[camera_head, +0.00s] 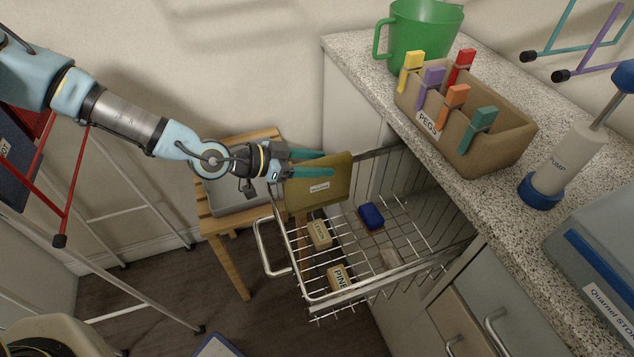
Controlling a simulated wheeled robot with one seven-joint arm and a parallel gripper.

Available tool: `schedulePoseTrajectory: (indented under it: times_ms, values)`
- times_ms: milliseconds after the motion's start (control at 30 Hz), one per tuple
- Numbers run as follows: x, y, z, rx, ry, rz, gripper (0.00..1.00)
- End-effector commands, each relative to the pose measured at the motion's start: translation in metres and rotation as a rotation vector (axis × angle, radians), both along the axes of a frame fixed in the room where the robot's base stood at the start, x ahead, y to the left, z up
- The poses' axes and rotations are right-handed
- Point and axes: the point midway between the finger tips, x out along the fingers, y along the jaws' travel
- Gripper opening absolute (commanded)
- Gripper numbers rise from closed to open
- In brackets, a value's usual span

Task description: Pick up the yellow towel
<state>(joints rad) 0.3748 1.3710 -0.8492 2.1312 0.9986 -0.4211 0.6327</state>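The yellow towel (322,192) is a folded, mustard-coloured slab with a small white label. It stands on edge and slightly tilted at the back left end of the pulled-out wire basket (393,272). My gripper (318,163) reaches in from the left at its top edge. One teal finger lies across the front face and the other is at the far side of the top edge. The fingers are apart with the towel's upper edge between them. I cannot tell whether they press on it. The towel's lower edge is partly hidden by the basket's wires.
The basket also holds a blue block (371,216), a tan bar (319,235) and a box marked PINE (340,279). A wooden stool (222,226) stands behind my gripper. A speckled counter (365,47) with a peg box (480,142) rises at the right.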

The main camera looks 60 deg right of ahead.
Motion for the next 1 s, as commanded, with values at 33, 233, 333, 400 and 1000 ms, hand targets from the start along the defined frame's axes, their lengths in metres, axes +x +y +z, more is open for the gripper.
schedulePoseTrajectory:
  times_ms: [33, 233, 333, 400, 1000]
  values:
    - [0.0000, 0.0000, 0.0001, 0.000, 0.000, 0.000, 0.48]
    - [0.0001, 0.0001, 0.0002, 0.000, 0.000, 0.000, 0.26]
    - [0.0001, 0.0001, 0.0002, 0.000, 0.000, 0.000, 0.14]
    - [0.0001, 0.0001, 0.0002, 0.000, 0.000, 0.000, 0.07]
    - [0.0001, 0.0000, 0.0003, 0.000, 0.000, 0.000, 0.00]
